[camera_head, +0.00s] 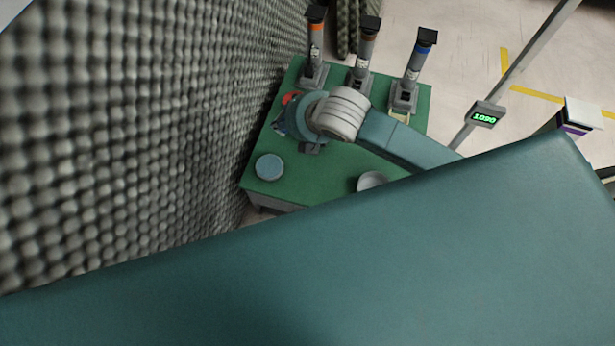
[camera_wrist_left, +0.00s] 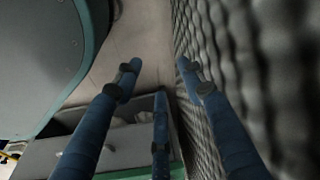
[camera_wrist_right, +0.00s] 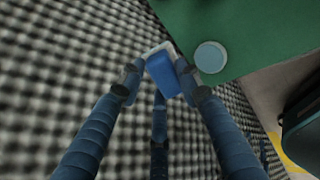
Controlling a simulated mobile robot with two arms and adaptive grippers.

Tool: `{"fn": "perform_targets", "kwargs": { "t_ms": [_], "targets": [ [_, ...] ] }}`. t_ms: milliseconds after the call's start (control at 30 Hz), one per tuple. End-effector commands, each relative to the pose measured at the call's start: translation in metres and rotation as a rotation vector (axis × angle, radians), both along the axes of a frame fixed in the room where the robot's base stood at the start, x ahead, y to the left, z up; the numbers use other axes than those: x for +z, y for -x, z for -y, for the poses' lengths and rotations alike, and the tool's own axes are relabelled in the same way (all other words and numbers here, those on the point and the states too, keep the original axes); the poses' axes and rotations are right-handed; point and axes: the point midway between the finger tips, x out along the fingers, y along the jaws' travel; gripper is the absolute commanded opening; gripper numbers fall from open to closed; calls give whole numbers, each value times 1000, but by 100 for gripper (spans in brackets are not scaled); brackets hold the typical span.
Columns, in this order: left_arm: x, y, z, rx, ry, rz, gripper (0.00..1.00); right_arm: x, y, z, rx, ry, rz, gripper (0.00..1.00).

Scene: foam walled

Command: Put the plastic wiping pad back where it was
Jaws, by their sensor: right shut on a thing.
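The plastic wiping pad (camera_wrist_right: 166,74) is a blue block with a white layer along its top edge in the right wrist view. My right gripper (camera_wrist_right: 160,84) is shut on it, with a finger on each side. Foam wall shows behind the pad, and the green tabletop is beside it. In the head view my right wrist is over the left part of the green table (camera_head: 334,168); it hides the fingertips and the pad. My left gripper (camera_wrist_left: 156,72) is open and empty, between the foam wall and a grey surface; the head view does not show it.
Three grey cylinders on stands with orange (camera_head: 315,48), brown (camera_head: 366,50) and blue (camera_head: 416,62) bands line the far edge. A light blue disc (camera_head: 269,167) and grey dish (camera_head: 371,181) lie nearer. Foam wall (camera_head: 150,120) borders the left. A display (camera_head: 484,117) is mounted on a pole at right.

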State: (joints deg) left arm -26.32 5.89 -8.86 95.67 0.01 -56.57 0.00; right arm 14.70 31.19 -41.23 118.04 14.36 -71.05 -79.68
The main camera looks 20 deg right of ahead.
Motion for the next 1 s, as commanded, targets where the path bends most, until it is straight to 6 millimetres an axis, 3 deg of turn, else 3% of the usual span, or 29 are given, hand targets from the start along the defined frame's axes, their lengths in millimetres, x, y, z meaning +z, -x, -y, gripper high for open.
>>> {"fn": "perform_targets", "kwargs": {
  "t_ms": [67,200,400,567,767,1000],
  "targets": [
    [-5,3,0,-1,0,-5,40,-9,-1,-5,99,58,-123,13],
    [-15,8,-1,-2,0,-10,40,-24,17,-4,328,208,-355,13],
    [-26,14,-2,-3,-2,-16,40,-14,45,16,568,393,-518,13],
    [-28,14,-2,-4,-2,-15,40,-12,55,24,631,444,-554,13],
    [-1,-3,1,0,1,8,40,-57,58,25,635,446,-560,13],
    [52,-20,2,5,4,37,40,-123,57,24,634,445,-558,13]
  ]
}}
